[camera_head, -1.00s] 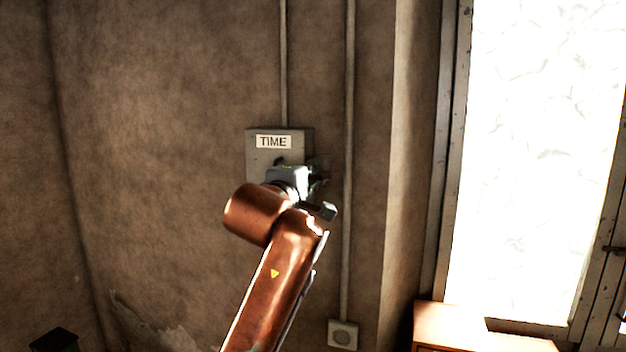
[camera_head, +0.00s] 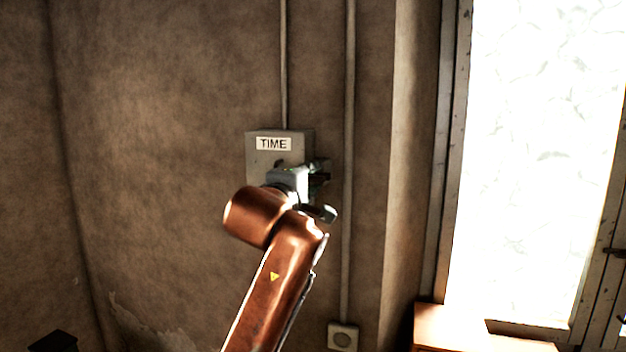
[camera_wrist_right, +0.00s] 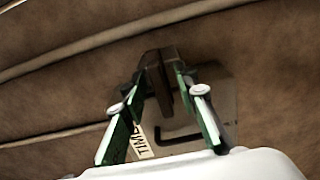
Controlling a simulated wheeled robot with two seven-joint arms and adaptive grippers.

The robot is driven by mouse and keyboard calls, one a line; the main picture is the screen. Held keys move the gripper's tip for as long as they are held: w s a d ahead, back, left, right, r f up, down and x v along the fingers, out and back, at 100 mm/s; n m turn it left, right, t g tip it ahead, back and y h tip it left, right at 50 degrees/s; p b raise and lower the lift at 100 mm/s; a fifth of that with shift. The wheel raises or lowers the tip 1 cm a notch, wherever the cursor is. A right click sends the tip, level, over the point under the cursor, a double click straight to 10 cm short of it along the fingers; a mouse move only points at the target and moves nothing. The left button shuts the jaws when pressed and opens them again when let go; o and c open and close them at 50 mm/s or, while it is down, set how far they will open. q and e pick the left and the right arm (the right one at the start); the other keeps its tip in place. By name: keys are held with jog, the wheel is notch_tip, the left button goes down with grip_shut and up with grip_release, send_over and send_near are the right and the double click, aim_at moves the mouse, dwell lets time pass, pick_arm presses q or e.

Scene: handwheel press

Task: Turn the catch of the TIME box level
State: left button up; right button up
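The TIME box (camera_head: 255,158) is a grey box on the wall, with a white TIME label (camera_head: 273,144). In the right wrist view the label (camera_wrist_right: 140,142) appears turned on its side, and part of the grey box (camera_wrist_right: 222,95) shows beside my fingers. My right gripper (camera_head: 318,178) is at the box's right edge, its wrist covering the lower part. In the right wrist view its green fingers (camera_wrist_right: 162,78) close in on a dark block, which looks like the catch (camera_wrist_right: 166,80). The finger pads partly hide it, so its exact angle is unclear. My left gripper is out of view.
Two thin vertical conduits (camera_head: 349,100) run along the wall, the right one close to my gripper and ending at a small wall socket (camera_head: 342,337). A bright window (camera_head: 535,150) and a wooden piece of furniture (camera_head: 450,325) stand at the right. The wall left of the box is clear.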

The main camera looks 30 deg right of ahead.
jog(key=v, duration=1.2)
jog(key=shift+d, duration=0.1)
